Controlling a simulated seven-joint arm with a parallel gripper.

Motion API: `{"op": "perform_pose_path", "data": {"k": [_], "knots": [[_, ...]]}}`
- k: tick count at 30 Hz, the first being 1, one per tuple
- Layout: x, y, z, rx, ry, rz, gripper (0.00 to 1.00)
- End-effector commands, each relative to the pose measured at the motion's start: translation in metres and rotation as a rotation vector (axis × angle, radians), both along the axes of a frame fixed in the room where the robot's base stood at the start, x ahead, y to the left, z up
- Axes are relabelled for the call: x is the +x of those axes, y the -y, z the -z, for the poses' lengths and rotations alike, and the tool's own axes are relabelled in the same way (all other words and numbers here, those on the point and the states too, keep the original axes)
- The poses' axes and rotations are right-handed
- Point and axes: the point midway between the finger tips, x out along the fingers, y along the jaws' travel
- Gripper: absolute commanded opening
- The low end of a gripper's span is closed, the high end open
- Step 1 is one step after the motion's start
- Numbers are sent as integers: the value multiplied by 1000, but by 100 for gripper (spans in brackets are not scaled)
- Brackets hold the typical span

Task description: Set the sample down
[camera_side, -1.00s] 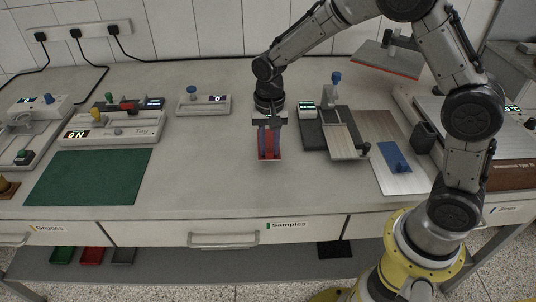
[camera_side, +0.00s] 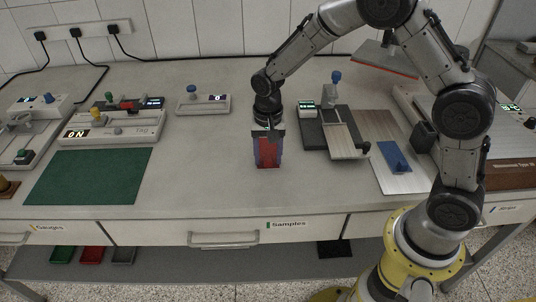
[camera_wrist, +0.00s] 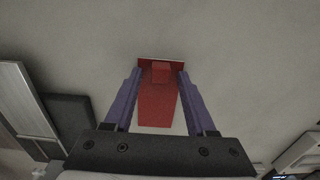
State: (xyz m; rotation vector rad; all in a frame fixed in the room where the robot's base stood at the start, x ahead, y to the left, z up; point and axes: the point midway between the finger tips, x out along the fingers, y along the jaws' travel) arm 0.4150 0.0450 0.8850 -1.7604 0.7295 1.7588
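The red sample (camera_side: 267,153) is at the bench's middle, near its front edge, and appears to rest on the bench. In the wrist view the sample (camera_wrist: 157,106) shows as a red plate with a small raised red block. My gripper (camera_side: 267,163) points down over it. Its two blue-purple fingers stand apart, one on each side of the sample. In the wrist view my gripper (camera_wrist: 160,72) shows gaps between the fingers and the raised block, so it looks open. Whether the fingertips touch the plate's edges cannot be told.
A green mat (camera_side: 88,177) lies at left. A dark-based device with a sloping plate (camera_side: 345,140) stands close on the right. A blue handled block (camera_side: 393,157) sits on a pale board (camera_side: 402,181) beyond it. Bare bench surrounds the sample's left and front.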

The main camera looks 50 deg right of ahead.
Motion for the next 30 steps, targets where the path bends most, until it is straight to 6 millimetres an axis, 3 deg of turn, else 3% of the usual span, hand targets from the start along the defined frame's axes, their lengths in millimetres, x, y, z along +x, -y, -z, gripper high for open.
{"op": "perform_pose_path", "data": {"k": [8,21,30], "knots": [[0,0,-7,0,1,0,56],[1,0,-90,1,5,0,56],[0,0,-122,0,1,0,56]]}}
